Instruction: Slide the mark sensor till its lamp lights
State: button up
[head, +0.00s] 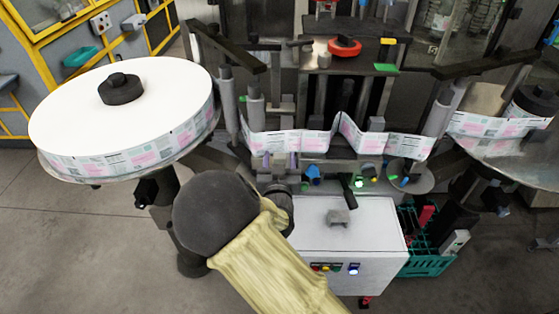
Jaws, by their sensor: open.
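My gripper (279,161) is in front of the label web, with two purplish finger pads apart; it is open, and nothing shows held. The label web (315,142), printed in pink and green, runs in folds across the labeller's middle. Below it, right of my gripper, sits a row of small parts: a blue knob (313,174), a dark upright lever (348,190) and a small bright green spot (359,181). I cannot tell which of these is the mark sensor, or whether the green spot is its lamp. My forearm and wrist hide part of the area below.
A large label reel (150,85) fills the left. Another reel (500,125) is at the right edge. A white cabinet (372,235) with coloured buttons and a grey block (340,217) stands below the web. A teal crate (428,262) sits on the floor at right.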

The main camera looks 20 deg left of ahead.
jog(key=b+v, duration=0.1)
jog(key=v, duration=1.4)
jog(key=shift+r, duration=0.25)
jog(key=shift+a, duration=0.1)
jog(key=p+v, duration=0.2)
jog(key=p, duration=0.5)
jog(key=shift+s+f+p, duration=0.1)
jog(key=shift+s+p, duration=0.05)
jog(key=shift+p, duration=0.2)
jog(key=shift+f, duration=0.1)
